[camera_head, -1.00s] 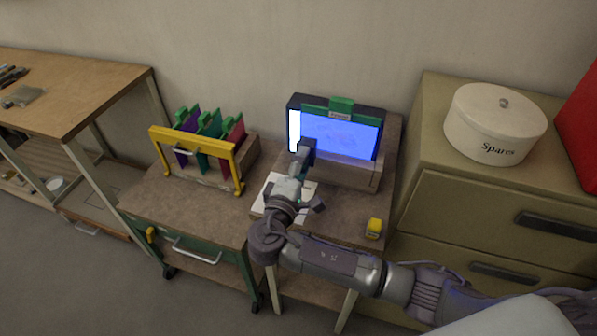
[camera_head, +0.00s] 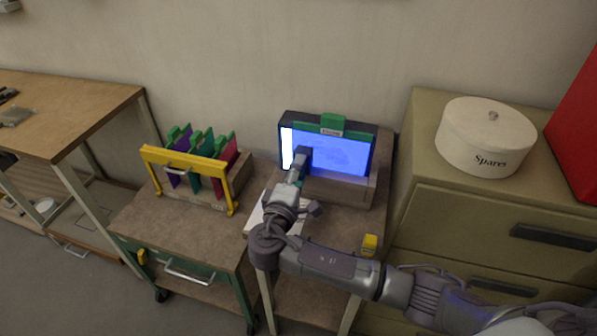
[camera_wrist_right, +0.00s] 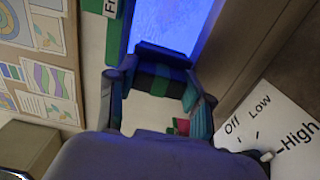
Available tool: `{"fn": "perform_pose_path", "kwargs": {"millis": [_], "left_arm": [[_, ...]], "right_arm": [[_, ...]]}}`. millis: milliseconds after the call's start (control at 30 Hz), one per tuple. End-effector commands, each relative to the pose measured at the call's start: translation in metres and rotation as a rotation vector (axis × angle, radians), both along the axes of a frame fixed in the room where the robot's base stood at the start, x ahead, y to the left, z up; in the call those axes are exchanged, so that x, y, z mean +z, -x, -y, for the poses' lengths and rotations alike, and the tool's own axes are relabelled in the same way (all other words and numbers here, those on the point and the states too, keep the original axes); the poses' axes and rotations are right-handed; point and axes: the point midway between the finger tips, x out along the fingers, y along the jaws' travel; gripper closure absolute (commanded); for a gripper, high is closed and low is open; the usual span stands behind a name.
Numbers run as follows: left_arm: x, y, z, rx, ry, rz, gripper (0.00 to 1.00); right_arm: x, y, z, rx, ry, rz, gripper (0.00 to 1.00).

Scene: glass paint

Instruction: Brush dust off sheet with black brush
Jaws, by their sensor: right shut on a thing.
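The sheet (camera_head: 343,157) is a blue-lit panel in a dark frame, standing upright with a green clip (camera_head: 332,124) at its top. A bright white strip (camera_head: 287,146) shows at its left edge. My right gripper (camera_head: 301,163) is in front of the panel's lower left part. In the wrist view the right gripper (camera_wrist_right: 158,88) is shut on a dark block-like thing, seemingly the black brush (camera_wrist_right: 160,70), right before the blue sheet (camera_wrist_right: 172,22). Whether it touches the sheet I cannot tell. Its bristles are hidden. My left gripper is not in view.
A yellow-handled rack (camera_head: 185,162) with coloured panels stands left. A white card (camera_head: 255,217), lettered Off, Low and High in the wrist view (camera_wrist_right: 285,125), lies beneath my arm. A "Spares" tin (camera_head: 485,140) tops the cabinet.

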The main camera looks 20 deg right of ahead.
Motion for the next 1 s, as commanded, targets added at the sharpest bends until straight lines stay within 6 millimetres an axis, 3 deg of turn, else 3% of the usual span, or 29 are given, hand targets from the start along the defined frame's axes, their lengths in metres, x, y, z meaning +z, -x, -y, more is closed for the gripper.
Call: {"fn": "perform_pose_path", "kwargs": {"millis": [1000], "left_arm": [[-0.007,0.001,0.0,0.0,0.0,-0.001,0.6]], "right_arm": [[0.0,-0.016,0.011,-0.001,0.001,0.001,0.91]]}}
